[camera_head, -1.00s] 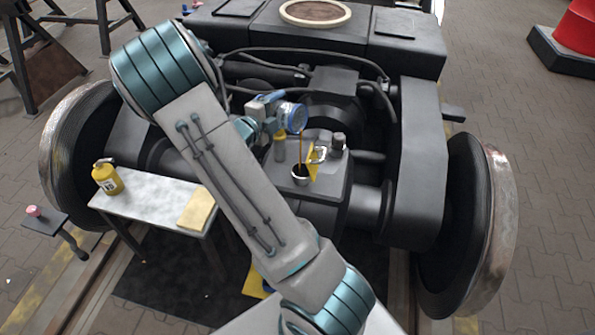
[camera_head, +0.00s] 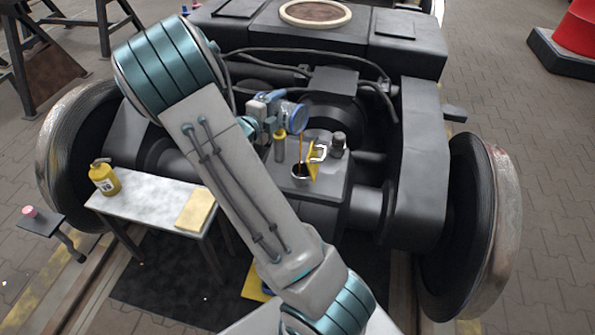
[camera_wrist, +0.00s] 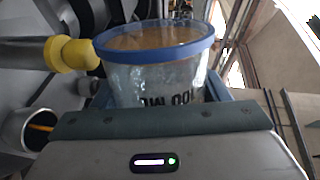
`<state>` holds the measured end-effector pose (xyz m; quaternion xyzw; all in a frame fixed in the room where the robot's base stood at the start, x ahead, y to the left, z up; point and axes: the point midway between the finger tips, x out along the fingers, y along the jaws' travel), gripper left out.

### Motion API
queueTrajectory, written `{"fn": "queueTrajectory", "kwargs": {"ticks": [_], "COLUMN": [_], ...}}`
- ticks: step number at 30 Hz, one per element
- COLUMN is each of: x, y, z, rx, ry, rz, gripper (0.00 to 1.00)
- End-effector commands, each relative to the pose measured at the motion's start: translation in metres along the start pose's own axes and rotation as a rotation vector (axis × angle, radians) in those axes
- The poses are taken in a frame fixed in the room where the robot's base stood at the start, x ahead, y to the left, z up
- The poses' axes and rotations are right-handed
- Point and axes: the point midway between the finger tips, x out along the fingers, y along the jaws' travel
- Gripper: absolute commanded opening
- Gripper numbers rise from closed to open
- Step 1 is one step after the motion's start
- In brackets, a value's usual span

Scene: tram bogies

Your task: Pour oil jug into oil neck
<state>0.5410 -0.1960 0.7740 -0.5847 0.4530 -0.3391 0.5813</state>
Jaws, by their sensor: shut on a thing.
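The oil jug (camera_head: 291,115) is a clear vessel with a blue rim, tipped on its side above the gearbox. It also shows large in the wrist view (camera_wrist: 155,78), with brownish oil inside its rim. My gripper (camera_head: 261,114) is shut on the jug at its rear side, partly hidden by my arm. A thin amber stream runs from the jug's mouth down into the oil neck (camera_head: 299,179), a short open metal cup on the gearbox top. In the wrist view the neck (camera_wrist: 24,128) shows at lower left with amber oil in its dark opening.
A yellow-capped post (camera_head: 280,148) stands close beside the neck, and a yellow plate (camera_head: 313,162) and a grey cylinder (camera_head: 338,146) to its right. A side table (camera_head: 150,203) at left bears a yellow can (camera_head: 105,180) and a yellow cloth (camera_head: 195,209). Wheels flank the bogie.

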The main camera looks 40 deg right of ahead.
Motion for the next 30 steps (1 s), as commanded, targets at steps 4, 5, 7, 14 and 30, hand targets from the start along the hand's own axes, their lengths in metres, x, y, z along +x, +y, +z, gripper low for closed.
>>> {"fn": "queueTrajectory", "kwargs": {"ticks": [4,5,7,14,30], "x": [0.0004,0.0004,0.0004,0.0005,0.0007], "y": [0.0012,0.0012,0.0014,0.0018,0.0034], "z": [-0.0004,-0.0005,-0.0007,-0.0013,-0.0033], "rx": [0.013,0.016,0.023,0.047,0.106], "ry": [-0.001,-0.002,-0.003,-0.005,-0.013], "rz": [0.0,0.0,0.0,0.0,-0.001], "gripper": [0.42,0.42,0.42,0.42,0.42]}}
